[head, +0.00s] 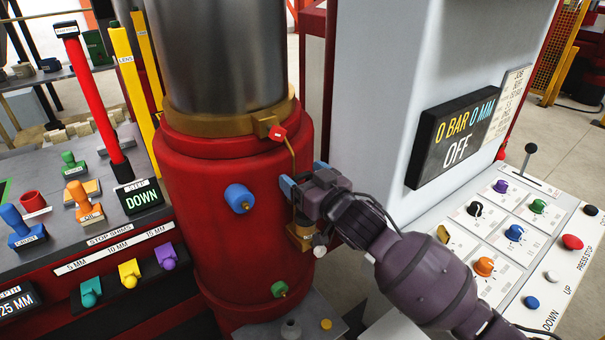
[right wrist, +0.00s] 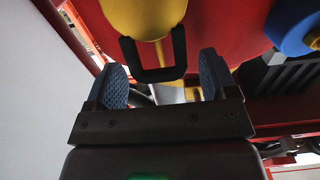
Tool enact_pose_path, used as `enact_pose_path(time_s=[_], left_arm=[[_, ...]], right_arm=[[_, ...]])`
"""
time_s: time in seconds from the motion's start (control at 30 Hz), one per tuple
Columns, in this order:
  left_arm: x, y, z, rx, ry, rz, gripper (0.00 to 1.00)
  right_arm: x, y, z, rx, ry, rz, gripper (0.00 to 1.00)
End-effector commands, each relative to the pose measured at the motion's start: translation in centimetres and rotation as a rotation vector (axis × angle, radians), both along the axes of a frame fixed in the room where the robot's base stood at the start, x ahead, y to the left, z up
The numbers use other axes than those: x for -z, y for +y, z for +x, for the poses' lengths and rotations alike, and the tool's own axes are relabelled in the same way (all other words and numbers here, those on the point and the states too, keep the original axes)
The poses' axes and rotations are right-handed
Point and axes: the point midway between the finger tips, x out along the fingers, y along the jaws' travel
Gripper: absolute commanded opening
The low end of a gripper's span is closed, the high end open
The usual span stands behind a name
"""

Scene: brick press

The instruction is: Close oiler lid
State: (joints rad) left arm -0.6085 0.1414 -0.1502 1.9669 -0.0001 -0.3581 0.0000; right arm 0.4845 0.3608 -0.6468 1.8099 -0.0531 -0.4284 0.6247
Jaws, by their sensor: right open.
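The oiler (head: 300,240) is a small brass and amber fitting on the right side of the red press cylinder. My right gripper (head: 303,180) is just above it and hides its top. In the right wrist view, a yellow rounded part with a black loop handle (right wrist: 155,74), which looks like the oiler lid, lies ahead of my right gripper (right wrist: 163,82). The fingers are spread to either side of the loop, with a visible gap and nothing held. I cannot tell how far the lid is tilted. My left gripper does not show.
The red cylinder (head: 215,240) carries a blue knob (head: 239,198) left of the oiler and a green valve (head: 279,289) below. A thin brass pipe runs down to the oiler. The white cabinet (head: 375,90) and a control panel (head: 515,240) stand to the right.

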Motion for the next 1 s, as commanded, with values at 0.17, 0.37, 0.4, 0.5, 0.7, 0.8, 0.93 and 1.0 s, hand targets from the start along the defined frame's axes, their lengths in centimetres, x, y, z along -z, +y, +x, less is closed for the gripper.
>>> enact_pose_path(time_s=[0.17,0.37,0.4,0.5,0.7,0.8,0.93,1.0], left_arm=[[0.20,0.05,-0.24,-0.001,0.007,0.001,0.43],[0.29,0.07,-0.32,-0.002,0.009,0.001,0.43],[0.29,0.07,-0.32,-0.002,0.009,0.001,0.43],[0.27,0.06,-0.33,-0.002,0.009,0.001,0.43],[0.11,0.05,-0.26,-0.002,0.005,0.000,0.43],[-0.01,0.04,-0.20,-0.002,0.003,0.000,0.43],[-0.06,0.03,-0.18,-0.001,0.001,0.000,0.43],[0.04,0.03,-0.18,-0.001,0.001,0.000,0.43]], right_arm=[[0.03,0.41,0.57,0.000,0.001,-0.001,0.79],[0.03,0.43,0.60,0.000,0.001,-0.001,0.79],[0.03,0.43,0.60,0.000,0.001,-0.001,0.79],[0.03,0.42,0.60,0.000,0.001,-0.001,0.65],[0.03,0.41,0.59,0.001,0.001,-0.001,0.34],[0.03,0.41,0.59,0.001,0.001,-0.001,0.19],[0.05,0.40,0.58,0.001,0.000,0.000,0.10],[0.10,0.37,0.55,0.001,-0.003,0.002,0.10]])
